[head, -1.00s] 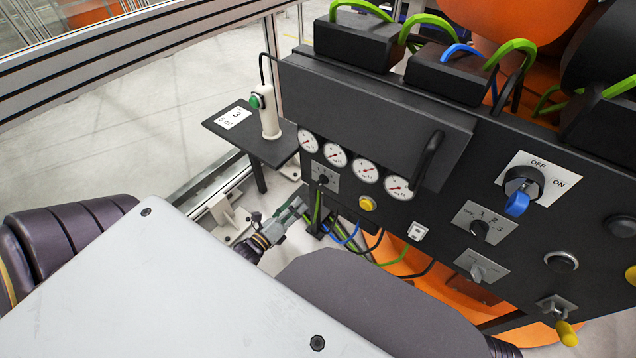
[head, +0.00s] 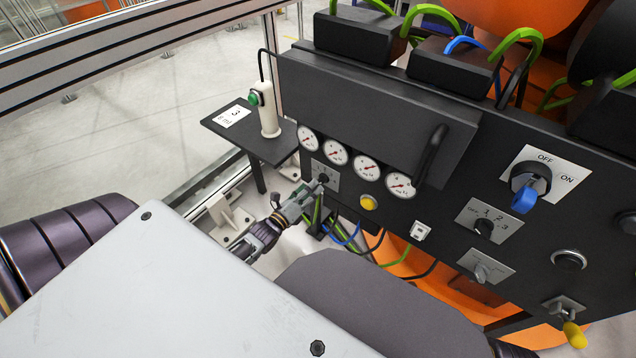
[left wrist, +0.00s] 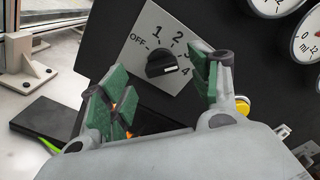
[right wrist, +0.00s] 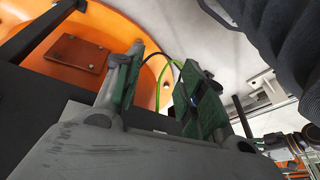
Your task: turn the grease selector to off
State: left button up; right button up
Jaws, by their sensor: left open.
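The selector knob (left wrist: 164,64) is black and sits on a pale plate (left wrist: 152,30) marked OFF, 1, 2, 3 and 4. Its white mark points right, toward the 4, away from OFF at the left. In the head view the selector (head: 324,178) is small, below the gauges at the panel's left end. My left gripper (head: 308,194) is just in front of it. In the left wrist view the gripper (left wrist: 160,92) is open and empty, its green pads apart, the knob beyond and between them. My right gripper (right wrist: 165,75) is open and empty in its wrist view; the head view does not show it.
Several gauges (head: 368,167) line the panel above the selector, with a yellow button (head: 369,202) to its right. Another rotary selector (head: 484,227) and a blue-handled switch (head: 525,198) are farther right. A small shelf (head: 270,150) with a pendant stands at the left. Cables hang below.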

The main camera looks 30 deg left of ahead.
aim_at(321, 180)
pick_arm(q)
jog(key=w, duration=0.2)
jog(key=w+b, duration=0.1)
jog(key=w, duration=0.1)
jog(key=shift+w+d, duration=0.2)
jog(key=shift+w, duration=0.35)
pick_arm(e)
jog(key=f, duration=0.1)
jog(key=a+f, duration=0.1)
jog(key=f, duration=0.1)
jog(key=shift+w+y, duration=0.15)
jog(key=shift+y, duration=0.15)
jog(key=shift+a+r+t, duration=0.1)
jog(key=shift+r+t, duration=0.05)
jog(key=shift+t, duration=0.15)
pick_arm(q)
jog(key=c, duration=1)
jog(key=shift+c, duration=0.2)
pick_arm(e)
jog(key=shift+d, duration=0.25)
